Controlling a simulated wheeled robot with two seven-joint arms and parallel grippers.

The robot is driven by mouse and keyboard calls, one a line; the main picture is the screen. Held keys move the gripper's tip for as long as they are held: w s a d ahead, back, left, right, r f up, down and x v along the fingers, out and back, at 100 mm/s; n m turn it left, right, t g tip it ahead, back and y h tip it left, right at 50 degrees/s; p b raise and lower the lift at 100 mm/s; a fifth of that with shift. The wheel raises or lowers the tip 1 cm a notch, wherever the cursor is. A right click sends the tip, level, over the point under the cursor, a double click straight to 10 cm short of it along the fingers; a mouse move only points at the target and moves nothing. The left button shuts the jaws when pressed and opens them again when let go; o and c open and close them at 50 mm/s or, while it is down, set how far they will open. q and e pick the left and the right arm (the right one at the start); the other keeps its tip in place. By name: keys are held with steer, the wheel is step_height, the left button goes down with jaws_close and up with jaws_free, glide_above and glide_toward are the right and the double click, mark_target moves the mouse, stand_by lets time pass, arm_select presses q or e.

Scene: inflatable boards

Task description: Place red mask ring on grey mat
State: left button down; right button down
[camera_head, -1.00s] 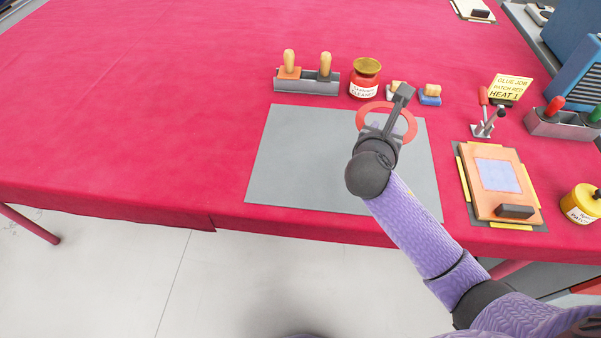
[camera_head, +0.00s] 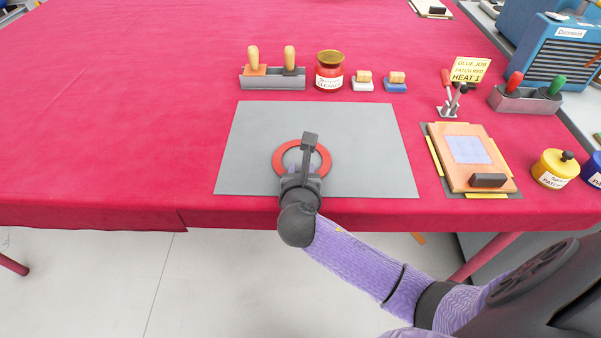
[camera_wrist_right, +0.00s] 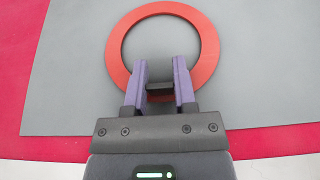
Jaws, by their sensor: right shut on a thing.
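The red mask ring (camera_head: 323,164) is a flat ring over the middle of the grey mat (camera_head: 372,135). I cannot tell whether it rests on the mat or hangs just above it. My right gripper (camera_head: 303,168) comes from the front edge and is shut at the ring's near side. In the right wrist view the ring (camera_wrist_right: 209,45) lies flat over the mat (camera_wrist_right: 270,60), and the gripper fingers (camera_wrist_right: 160,85) close on a small dark tab at its near rim. My left gripper is not in view.
Behind the mat stand a grey holder with wooden-handled tools (camera_head: 272,82), a red jar (camera_head: 330,72) and two small blocks (camera_head: 396,82). Right of it lies an orange board (camera_head: 475,175). The red table's left side (camera_head: 110,120) is clear.

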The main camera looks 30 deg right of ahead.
steer(key=shift+f, duration=0.1)
steer(key=shift+c, duration=2.1)
jaws_free()
